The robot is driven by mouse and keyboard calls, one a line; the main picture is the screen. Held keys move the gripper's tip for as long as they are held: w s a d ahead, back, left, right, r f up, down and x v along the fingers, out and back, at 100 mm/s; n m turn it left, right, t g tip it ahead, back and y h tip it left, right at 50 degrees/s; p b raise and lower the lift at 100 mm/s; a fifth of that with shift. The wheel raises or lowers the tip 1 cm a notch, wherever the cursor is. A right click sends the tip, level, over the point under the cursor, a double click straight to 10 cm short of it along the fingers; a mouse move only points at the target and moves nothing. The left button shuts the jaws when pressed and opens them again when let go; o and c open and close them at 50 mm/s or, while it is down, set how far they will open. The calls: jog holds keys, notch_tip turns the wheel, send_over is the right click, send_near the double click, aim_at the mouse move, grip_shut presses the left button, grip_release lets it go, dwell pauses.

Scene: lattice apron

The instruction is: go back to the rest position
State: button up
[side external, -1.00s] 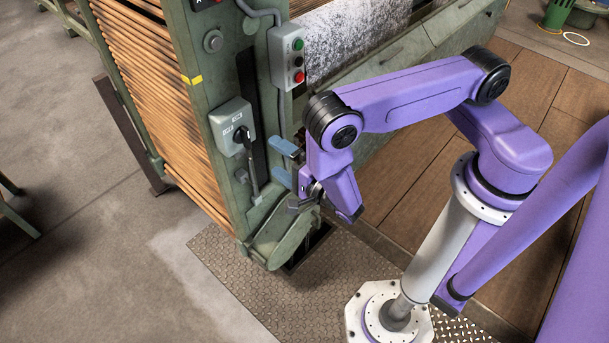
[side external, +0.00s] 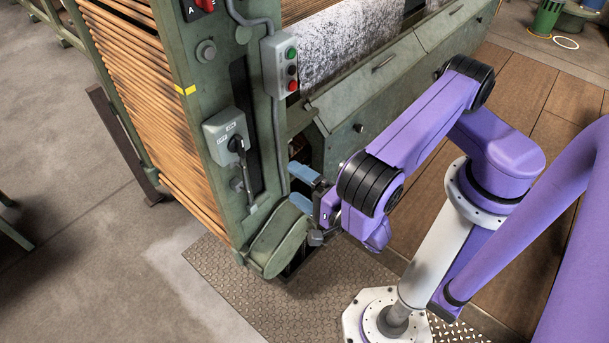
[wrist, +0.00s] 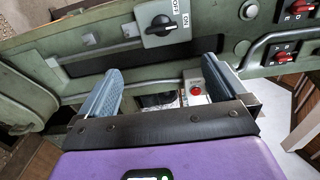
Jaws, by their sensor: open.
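My gripper (side external: 296,186) is in front of the green machine's end panel, at the lower right of the rotary switch box. Its two blue-grey fingers are apart with nothing between them. In the wrist view, my gripper (wrist: 163,82) shows the same open fingers. The grey rotary switch box (side external: 228,138) has a black handle and sits on the panel, clear of the fingers. It also shows at the top of the wrist view (wrist: 170,20). Parts of the fingertips are hard to tell against the panel in the side view.
A grey push-button box (side external: 281,64) with green, black and red buttons hangs on the panel's corner. A rounded green cover (side external: 277,240) juts out low beside my gripper. Wooden rods (side external: 135,95) line the machine's left side.

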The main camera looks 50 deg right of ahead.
jog(key=s+a+r+n+g+y, duration=0.5)
jog(key=s+a+n+g, duration=0.2)
jog(key=a+n+g, duration=0.5)
jog(key=s+d+r+n+g, duration=0.4)
jog(key=s+r+n+g, duration=0.15)
jog(key=r+n, duration=0.2)
jog(key=s+d+r+n+h, duration=0.2)
jog(key=d+r+n, duration=0.2)
jog(key=d, duration=0.5)
jog(key=s+d+r+n+h, duration=0.1)
jog(key=d+r+n+h, duration=0.1)
jog(key=d+r+n, duration=0.3)
jog(key=d+n, duration=0.2)
jog(key=d, duration=0.2)
jog(key=shift+s+h, duration=0.3)
jog(key=shift+s, duration=0.1)
